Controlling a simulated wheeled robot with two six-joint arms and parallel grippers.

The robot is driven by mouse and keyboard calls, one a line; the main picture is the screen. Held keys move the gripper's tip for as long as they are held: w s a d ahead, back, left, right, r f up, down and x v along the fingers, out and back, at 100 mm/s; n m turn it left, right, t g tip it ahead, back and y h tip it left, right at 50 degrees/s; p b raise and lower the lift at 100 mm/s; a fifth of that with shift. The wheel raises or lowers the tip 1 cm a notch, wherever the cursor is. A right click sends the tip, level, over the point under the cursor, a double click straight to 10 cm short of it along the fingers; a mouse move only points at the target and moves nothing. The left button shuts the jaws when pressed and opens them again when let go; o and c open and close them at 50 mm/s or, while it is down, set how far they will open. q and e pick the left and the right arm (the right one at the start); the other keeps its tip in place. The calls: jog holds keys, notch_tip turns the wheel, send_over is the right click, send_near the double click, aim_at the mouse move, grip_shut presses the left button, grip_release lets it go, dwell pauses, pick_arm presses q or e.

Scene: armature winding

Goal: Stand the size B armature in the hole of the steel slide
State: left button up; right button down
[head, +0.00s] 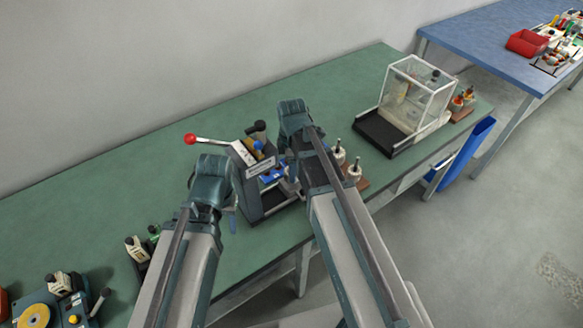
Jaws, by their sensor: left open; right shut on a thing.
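The winding machine (250,158) stands mid-bench, with a red-knobbed lever (190,139) to its left and blue parts on its front. I cannot make out the steel slide or its hole; my arms cover much of this area. My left gripper (212,180) is open, at the left side of the machine. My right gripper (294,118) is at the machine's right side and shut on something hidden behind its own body. Two pale armatures with dark shafts (340,153) (355,172) stand at a brown holder right of my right arm. I cannot read their sizes.
A clear-walled box with a black tray (382,132) stands further right. Beyond it is a brown holder with orange-marked parts (463,101). Small fixtures (138,246) and a yellow-disc device (34,317) are at lower left. The back of the green bench (120,172) is clear.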

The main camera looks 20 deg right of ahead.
dwell(0.3)
jog(key=shift+c, duration=0.3)
grip_release()
jog(key=shift+r, duration=0.1)
jog(key=shift+r+p, duration=2.15)
jog(key=shift+p, duration=0.15)
jog(key=shift+r, duration=0.1)
notch_tip(320, 180, up, 14)
jog(key=p, duration=1.3)
jog(key=shift+p, duration=0.4)
jog(key=shift+s+f, duration=0.1)
jog(key=shift+f, duration=0.15)
